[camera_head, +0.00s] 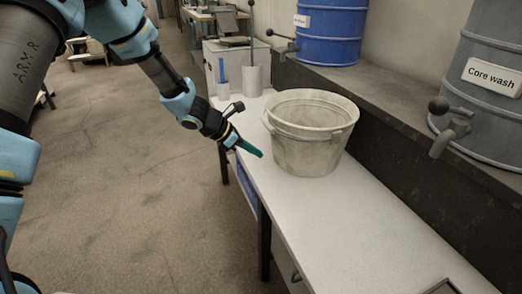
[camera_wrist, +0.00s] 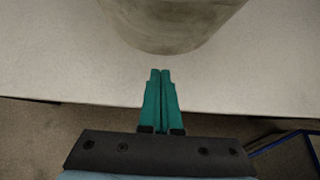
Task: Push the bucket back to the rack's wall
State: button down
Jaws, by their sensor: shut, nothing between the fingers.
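The bucket (camera_head: 311,140) is a pale grey, worn pail. It stands upright on the white bench top (camera_head: 345,215), close to the dark wall of the rack (camera_head: 385,125) behind it. In the wrist view the bucket's lower part (camera_wrist: 172,25) shows at the top, ahead of the fingers. My gripper (camera_head: 250,149) is at the bench's front edge, to the left of the bucket. Its green fingers are shut together and empty, as the wrist view (camera_wrist: 160,72) also shows. A small gap of bench shows between the fingertips and the bucket. The bucket's far side is hidden.
A blue drum (camera_head: 328,35) and a grey drum labelled Core wash (camera_head: 492,85) with a tap (camera_head: 438,130) stand on the rack. Grey cylinders (camera_head: 252,80) stand at the bench's far end. The near bench top is mostly clear, with a dark-edged tray (camera_head: 440,287) at the bottom.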

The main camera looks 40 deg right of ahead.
jog(key=v, duration=1)
jog(key=w+a+r+m+t+y, duration=0.15)
jog(key=a+m, duration=0.25)
jog(key=a, duration=0.8)
jog(key=w+a+r+m+t+y, duration=0.1)
jog(key=w+a+m+y, duration=0.2)
jog(key=a, duration=0.8)
jog(key=s+a+r+m+t+y, duration=0.15)
jog(key=a+m, duration=0.25)
jog(key=a, duration=0.7)
jog(key=s+a+r+m+t+y, duration=0.1)
jog(key=s+a+r+m+y, duration=0.2)
jog(key=a, duration=0.9)
notch_tip(320, 180, up, 13)
jog(key=d+p, duration=0.1)
jog(key=p, duration=1.3)
jog(key=shift+w+m+h, duration=0.3)
jog(key=shift+m+h, duration=0.1)
jog(key=shift+f, duration=0.15)
